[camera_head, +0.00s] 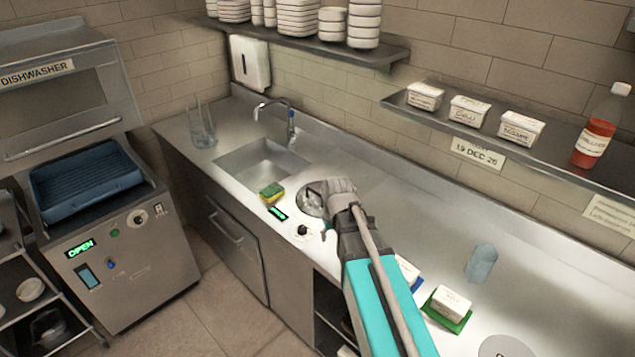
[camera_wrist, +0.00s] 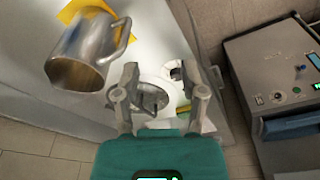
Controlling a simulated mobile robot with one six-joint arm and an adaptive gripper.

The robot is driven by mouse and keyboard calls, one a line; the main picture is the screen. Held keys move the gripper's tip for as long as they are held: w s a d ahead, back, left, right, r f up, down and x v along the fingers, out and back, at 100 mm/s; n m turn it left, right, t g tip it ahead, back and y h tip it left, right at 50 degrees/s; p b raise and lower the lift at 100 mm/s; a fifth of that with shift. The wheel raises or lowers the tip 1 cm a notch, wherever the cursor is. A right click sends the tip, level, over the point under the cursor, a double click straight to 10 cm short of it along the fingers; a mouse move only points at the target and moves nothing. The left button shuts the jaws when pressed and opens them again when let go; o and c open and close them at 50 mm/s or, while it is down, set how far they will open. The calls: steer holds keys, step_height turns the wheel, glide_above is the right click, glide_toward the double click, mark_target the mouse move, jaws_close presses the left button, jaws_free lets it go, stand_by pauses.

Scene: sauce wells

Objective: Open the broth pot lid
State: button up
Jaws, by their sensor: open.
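A round metal lid (camera_head: 311,199) lies on the counter in front of the sink, beside a black knob and a small green display. I take it to be the broth pot lid; the pot body does not show. My gripper (camera_head: 339,190) is just right of the lid and partly covers it in the head view. In the wrist view my gripper (camera_wrist: 163,92) is open, its two fingers apart. A grey round piece, apparently the lid (camera_wrist: 150,97), shows between the fingers. I cannot tell whether they touch it.
A metal mug (camera_wrist: 83,57) shows beside my gripper in the wrist view. A sponge (camera_head: 271,192) lies by the sink (camera_head: 262,162). A labelled white box (camera_head: 451,302) on a green mat and a clear bluish cup (camera_head: 481,263) stand at right. The dishwasher (camera_head: 110,262) stands left.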

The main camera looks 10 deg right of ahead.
mark_target(315, 192)
steer(key=w+r+n+t, duration=0.1)
steer(key=w+n, duration=0.2)
steer(key=w, duration=1.1)
steer(key=w+d+r+n+t, duration=0.1)
steer(key=w+n+t, duration=0.1)
steer(key=w, duration=1.2)
steer(key=shift+d+n+y, duration=0.2)
steer(key=shift+n+y, duration=0.2)
steer(key=shift+n, duration=0.1)
steer(key=shift+w+f, duration=0.1)
steer(key=shift+w, duration=0.05)
steer(key=b+x, duration=1.2)
steer(key=x, duration=0.1)
steer(key=shift+w+f, duration=0.15)
steer(key=shift+w, duration=0.1)
jaws_close()
steer(key=shift+d, duration=0.25)
steer(key=shift+a, duration=0.1)
